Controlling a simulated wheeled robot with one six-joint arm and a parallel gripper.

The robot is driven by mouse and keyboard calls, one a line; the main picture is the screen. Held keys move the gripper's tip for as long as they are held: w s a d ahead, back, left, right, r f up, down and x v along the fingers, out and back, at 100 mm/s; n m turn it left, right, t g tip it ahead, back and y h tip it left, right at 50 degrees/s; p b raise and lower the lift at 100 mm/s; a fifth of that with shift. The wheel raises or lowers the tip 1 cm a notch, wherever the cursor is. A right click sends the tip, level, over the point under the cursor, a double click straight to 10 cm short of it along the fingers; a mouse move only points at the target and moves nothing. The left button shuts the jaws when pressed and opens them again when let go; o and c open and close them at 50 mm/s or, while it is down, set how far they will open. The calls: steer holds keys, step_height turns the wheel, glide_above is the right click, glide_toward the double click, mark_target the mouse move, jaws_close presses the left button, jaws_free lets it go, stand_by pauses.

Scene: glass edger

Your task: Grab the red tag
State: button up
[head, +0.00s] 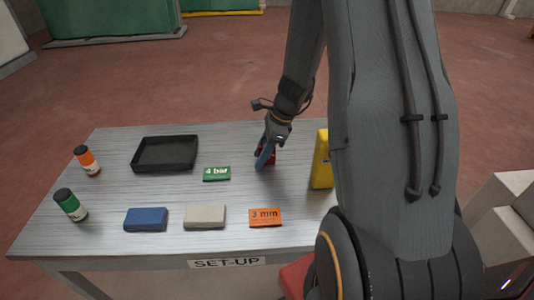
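A red item (272,156), which looks like the red tag, lies at the back middle of the table, right of the green "4 bar" tag (217,174). It is mostly hidden behind my gripper (264,162). My gripper points down at it, and a blue finger covers its left side. Red shows on both sides of this finger. I cannot tell whether the fingers are closed on it or apart, or whether it touches the table.
The table (120,210) also holds a black tray (165,154), an orange "3 mm" tag (265,217), a blue block (146,219), a beige block (205,216), an orange-capped bottle (87,160) and a green-labelled bottle (70,205). A yellow object (321,160) stands close right of my gripper.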

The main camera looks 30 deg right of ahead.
jaws_close()
stand_by(0.3)
